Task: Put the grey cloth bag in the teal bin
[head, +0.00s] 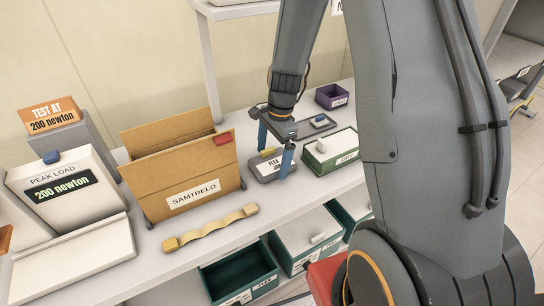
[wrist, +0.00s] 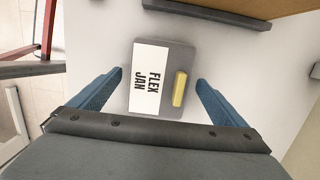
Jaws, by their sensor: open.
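I cannot make out a grey cloth bag in either view. My gripper (head: 273,163) is open over the bench, its blue fingers on either side of a small grey box (head: 266,168) labelled FLEX JAN, with a yellow tab. In the wrist view this grey box (wrist: 177,60) lies between the open fingers (wrist: 159,76), with gaps on both sides. A dark teal-green bin (head: 243,276), open at the top, sits under the bench. Beside it are similar green bins with pale lids (head: 308,228).
A cardboard file box (head: 185,195) labelled SAMTRELO stands left of my gripper, with a yellow wavy bar (head: 210,227) in front. A peak load gauge (head: 68,190) stands at far left. A green lidded box (head: 328,150) and purple box (head: 333,96) are behind to the right.

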